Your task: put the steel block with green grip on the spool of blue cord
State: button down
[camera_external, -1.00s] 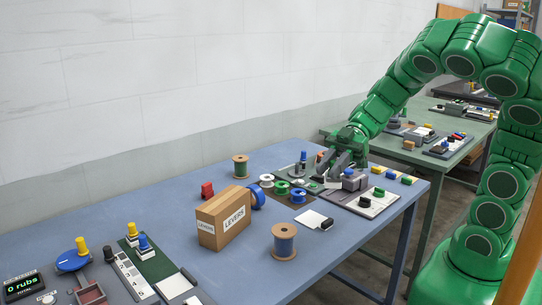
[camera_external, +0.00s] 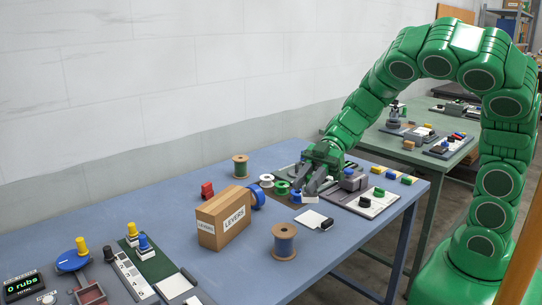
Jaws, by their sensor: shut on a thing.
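My gripper (camera_external: 306,190) points down over the far right part of the blue table, beside the small reels. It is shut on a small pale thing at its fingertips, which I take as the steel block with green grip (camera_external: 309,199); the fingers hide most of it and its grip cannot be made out. The spool of blue cord (camera_external: 284,241) stands upright near the table's front edge, with brown flanges and bluish cord between them. It is nearer the camera than my gripper and apart from it. Its top looks bare.
A carton marked LEVERS (camera_external: 223,217) stands left of the spool, with a blue reel (camera_external: 257,197) behind it. A green-cord spool (camera_external: 240,167) stands farther back. A white card (camera_external: 309,220) and a black piece (camera_external: 327,224) lie between gripper and spool. A grey plate (camera_external: 361,200) bears knobs at right.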

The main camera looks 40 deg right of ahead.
jog(key=shift+w+a+f, duration=0.6)
jog(key=shift+w+f, duration=0.2)
jog(key=shift+f, duration=0.25)
jog(key=shift+w+a+f, duration=0.65)
jog(key=shift+w+f, duration=0.2)
jog(key=shift+f, duration=0.2)
jog(key=shift+w+a+f, duration=0.6)
jog(key=shift+w+f, duration=0.2)
jog(key=shift+f, duration=1.85)
jog(key=shift+f, duration=0.15)
jog(key=c, duration=0.9)
grip_release()
jog(key=v, duration=1.2)
